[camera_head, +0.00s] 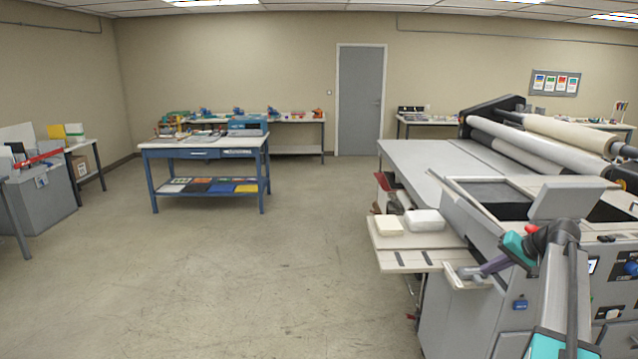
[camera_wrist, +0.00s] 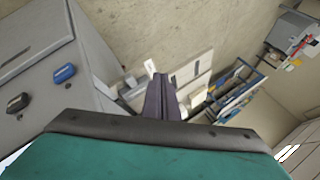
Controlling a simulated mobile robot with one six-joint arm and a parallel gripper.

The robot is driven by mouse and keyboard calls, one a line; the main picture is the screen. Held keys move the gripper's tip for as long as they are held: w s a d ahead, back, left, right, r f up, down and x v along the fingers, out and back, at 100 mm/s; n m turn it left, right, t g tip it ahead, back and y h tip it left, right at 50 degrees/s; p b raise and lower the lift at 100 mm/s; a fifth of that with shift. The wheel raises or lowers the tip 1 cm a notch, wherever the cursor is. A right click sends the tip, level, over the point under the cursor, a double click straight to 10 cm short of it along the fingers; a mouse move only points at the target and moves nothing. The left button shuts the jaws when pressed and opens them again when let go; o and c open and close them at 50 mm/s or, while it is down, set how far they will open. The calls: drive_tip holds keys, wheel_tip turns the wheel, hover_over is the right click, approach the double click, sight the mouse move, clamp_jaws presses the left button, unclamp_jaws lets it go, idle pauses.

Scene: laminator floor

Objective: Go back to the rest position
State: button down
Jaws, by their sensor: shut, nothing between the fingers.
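My gripper (camera_head: 462,273) shows at the lower right in the head view, at the end of my arm. It is beside the front of the big grey laminator (camera_head: 455,240), close to its small side shelf (camera_head: 400,258). In the wrist view my gripper (camera_wrist: 161,78) points away from the camera, with its dark fingers together. It is shut and holds nothing.
The laminator fills the right side. A blue workbench (camera_head: 205,152) stands at the back left, and a grey cabinet (camera_head: 40,205) at far left. The middle floor is clear.

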drive_tip(key=a+f+n+g+y+b, duration=0.1)
drive_tip(key=a+f+g+b, duration=0.15)
drive_tip(key=a+f, duration=1.6)
drive_tip(key=s+a+f+n+g, duration=0.1)
drive_tip(key=s+a+f+g, duration=0.1)
drive_tip(key=s+a+f, duration=0.65)
drive_tip(key=s+a+f+n+g, duration=0.1)
drive_tip(key=a+f+g, duration=0.3)
drive_tip(key=f, duration=0.9)
drive_tip(key=s+a+f+n+g+h+b, duration=0.1)
drive_tip(key=s+a+f, duration=0.5)
drive_tip(key=s+f, duration=0.3)
drive_tip(key=s+a+f+n+g+b, duration=0.1)
drive_tip(key=s+a+f+g+b, duration=0.1)
drive_tip(key=s+a+f, duration=0.65)
drive_tip(key=s+d+f+n+h, duration=0.1)
drive_tip(key=s+d, duration=0.1)
drive_tip(key=s, duration=0.7)
drive_tip(key=s+d+f+g+h, duration=0.1)
drive_tip(key=s+d+h, duration=0.1)
drive_tip(key=s, duration=0.7)
drive_tip(key=shift+s+d+f+n+h, duration=0.15)
drive_tip(key=shift+d+n+h, duration=0.2)
drive_tip(key=shift+d, duration=0.35)
drive_tip(key=shift+g, duration=0.25)
